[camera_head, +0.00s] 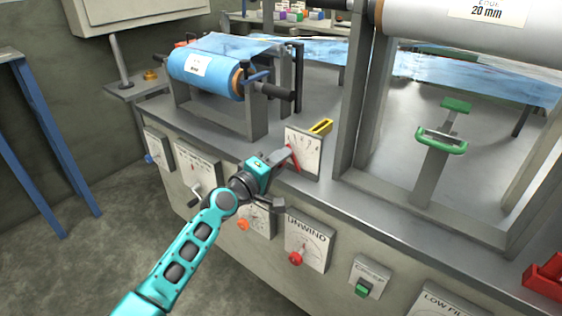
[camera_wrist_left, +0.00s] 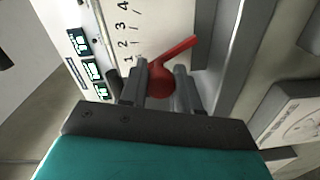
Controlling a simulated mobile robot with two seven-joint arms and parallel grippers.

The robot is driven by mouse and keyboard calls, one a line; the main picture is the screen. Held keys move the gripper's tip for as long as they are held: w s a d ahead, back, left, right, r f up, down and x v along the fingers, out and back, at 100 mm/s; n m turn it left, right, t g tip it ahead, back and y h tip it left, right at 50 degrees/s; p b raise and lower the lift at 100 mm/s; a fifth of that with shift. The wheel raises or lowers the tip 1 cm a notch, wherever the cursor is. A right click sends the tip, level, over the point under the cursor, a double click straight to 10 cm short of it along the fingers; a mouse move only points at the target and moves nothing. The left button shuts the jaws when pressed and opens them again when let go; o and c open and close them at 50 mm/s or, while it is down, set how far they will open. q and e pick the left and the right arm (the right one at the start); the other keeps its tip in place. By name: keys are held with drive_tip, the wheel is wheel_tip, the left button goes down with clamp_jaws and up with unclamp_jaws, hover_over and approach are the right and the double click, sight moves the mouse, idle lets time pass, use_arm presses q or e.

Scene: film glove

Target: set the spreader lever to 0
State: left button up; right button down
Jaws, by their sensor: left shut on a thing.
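The red lever (camera_head: 294,158) stands at a white scale plate (camera_head: 309,151) on the front edge of the machine's top. My left gripper (camera_head: 281,158) reaches it from the front left and hides part of it. In the left wrist view, the red lever (camera_wrist_left: 177,52) has its rounded end between the two fingers of my gripper (camera_wrist_left: 160,82), which are shut on it. Its thin arm slants up and right. The scale plate (camera_wrist_left: 125,18) beside it shows the numbers 1 to 4, with 1 lowest in the picture. I cannot tell which number the lever marks.
A blue film roll (camera_head: 206,70) on a stand is behind my gripper. A yellow handle (camera_head: 320,127) is just behind the plate. Below are front-panel dials, including the UNWIND panel (camera_head: 308,243) with a red knob.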

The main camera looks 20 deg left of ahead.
idle(0.4)
use_arm(q)
drive_tip(key=o, duration=1.1)
drive_tip(key=shift+c, duration=0.2)
use_arm(e)
drive_tip(key=shift+r, duration=0.1)
use_arm(q)
drive_tip(key=p+v, duration=0.1)
drive_tip(key=v, duration=1.2)
use_arm(e)
drive_tip(key=shift+r, duration=0.55)
